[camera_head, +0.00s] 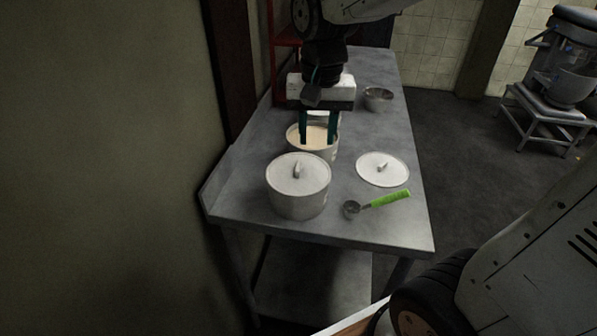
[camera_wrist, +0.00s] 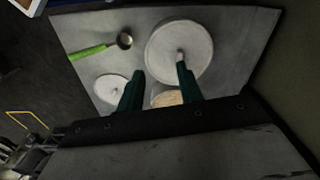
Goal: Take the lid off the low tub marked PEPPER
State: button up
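A lidded white tub (camera_head: 298,202) stands at the near left of the steel table; its white lid (camera_head: 281,174) has an upright grey handle and also shows in the wrist view (camera_wrist: 165,62). An open tub (camera_head: 330,150) with pale contents stands behind it, and its contents show in the wrist view (camera_wrist: 168,99). I cannot read a PEPPER mark on either tub. My gripper (camera_head: 318,142) is open above the open tub, its two green fingers apart with nothing seen between them. In the wrist view my gripper (camera_wrist: 158,80) also shows its fingers apart.
A loose white lid (camera_head: 370,172) lies flat on the table (camera_head: 400,232) at the right. A scoop with a green handle (camera_head: 390,198) lies near the front. A metal bowl (camera_head: 378,96) stands farther back. A wall runs along the left; a mixer (camera_head: 565,75) stands far right.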

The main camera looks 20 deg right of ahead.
jog(key=m, duration=0.2)
send_over(298, 166)
notch_tip(298, 166, down, 3)
jog(key=shift+f, duration=0.1)
jog(key=shift+w+f, duration=0.2)
jog(key=shift+f, duration=0.1)
notch_tip(298, 166, down, 8)
jog(key=shift+s+r, duration=0.15)
jog(key=shift+r, duration=0.05)
grip_shut()
